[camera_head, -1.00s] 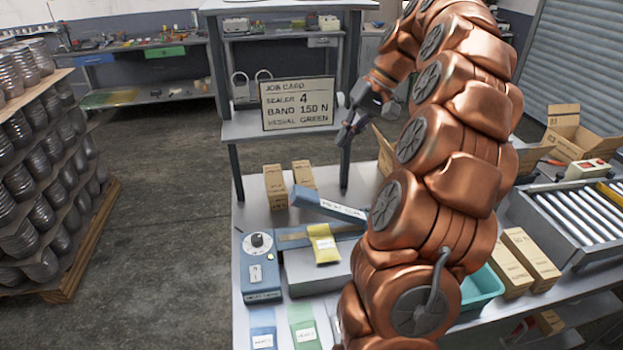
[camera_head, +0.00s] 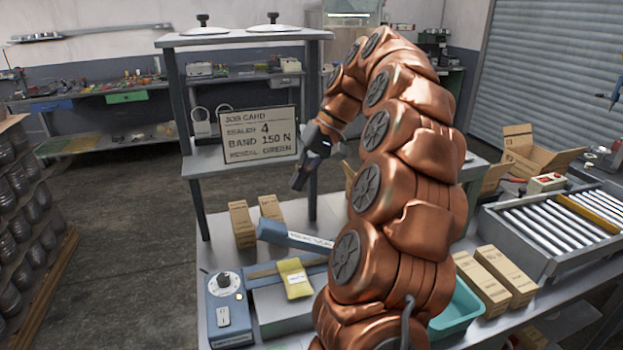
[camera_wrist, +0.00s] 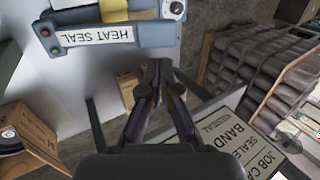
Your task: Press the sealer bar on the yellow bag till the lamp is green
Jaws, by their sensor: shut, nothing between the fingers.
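The yellow bag (camera_head: 295,279) lies across the front of the sealer's bed, with its top end near the sealing strip. The blue-grey sealer bar (camera_head: 295,236) is raised at a tilt above the bed, apart from the bag. In the wrist view, the bar (camera_wrist: 110,36) reads HEAT SEAL, with the yellow bag (camera_wrist: 117,10) partly hidden behind it. Two small lamps, one red (camera_wrist: 45,32) and one green (camera_wrist: 53,50), sit on the bar's end; I cannot tell if either is lit. My gripper (camera_head: 298,183) is shut and empty, above and behind the bar; its fingers also show in the wrist view (camera_wrist: 160,70).
The sealer's control box (camera_head: 228,308) has a dial on top. A job card (camera_head: 258,135) reading sealer 4, band 150 N, reseal green stands on a shelf (camera_head: 205,160) left of my gripper. Brown cartons (camera_head: 242,224) stand behind the sealer. A teal bin (camera_head: 458,312) is right of my arm.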

